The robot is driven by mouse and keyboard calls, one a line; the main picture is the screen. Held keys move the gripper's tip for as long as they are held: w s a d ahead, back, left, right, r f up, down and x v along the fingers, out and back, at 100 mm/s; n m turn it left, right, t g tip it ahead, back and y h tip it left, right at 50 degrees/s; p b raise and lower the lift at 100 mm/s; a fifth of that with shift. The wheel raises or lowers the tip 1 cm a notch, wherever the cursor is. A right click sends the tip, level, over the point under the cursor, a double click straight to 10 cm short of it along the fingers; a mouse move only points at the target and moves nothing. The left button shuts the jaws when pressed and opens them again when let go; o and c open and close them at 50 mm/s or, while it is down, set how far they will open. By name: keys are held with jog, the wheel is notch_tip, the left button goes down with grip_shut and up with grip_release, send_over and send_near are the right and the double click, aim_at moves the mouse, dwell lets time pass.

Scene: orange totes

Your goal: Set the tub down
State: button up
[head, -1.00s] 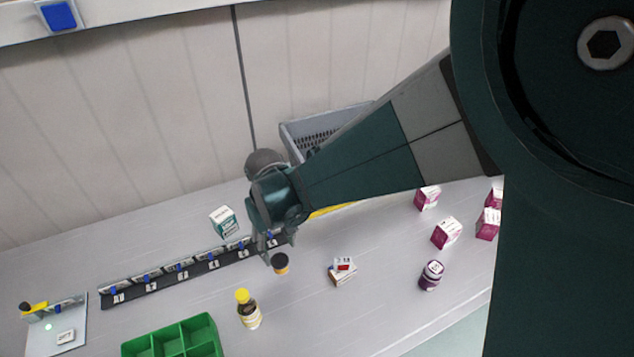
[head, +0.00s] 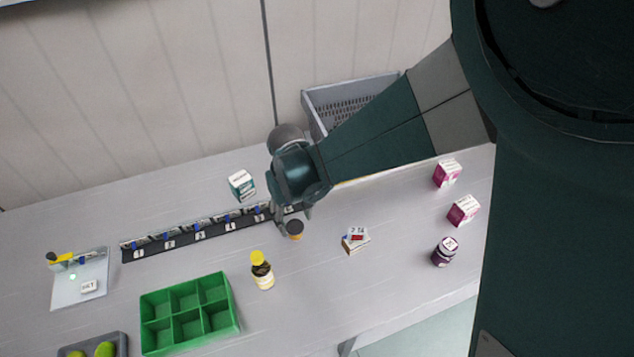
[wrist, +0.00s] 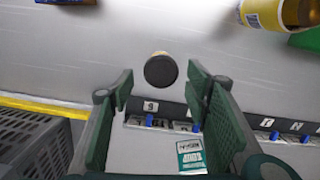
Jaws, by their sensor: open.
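The tub is small, with a dark round lid and an orange-yellow body (head: 295,229). It appears to stand upright on the grey table, just in front of the numbered black rail. My gripper (head: 294,221) is over it from behind, jaws apart. In the wrist view the tub's dark lid (wrist: 160,71) lies between the two open fingertips (wrist: 158,80), with a gap showing on each side. The lid hides most of the body there.
A green divided tray (head: 234,322) is front left. A grey basket (head: 316,119) is behind my arm.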

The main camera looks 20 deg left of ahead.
aim_at(295, 226)
jog(key=shift+s+f, duration=0.1)
jog(key=shift+f, duration=2.25)
jog(key=shift+c, duration=0.2)
jog(key=c, duration=0.9)
jog(key=shift+r, duration=0.1)
jog(key=shift+r, duration=4.9)
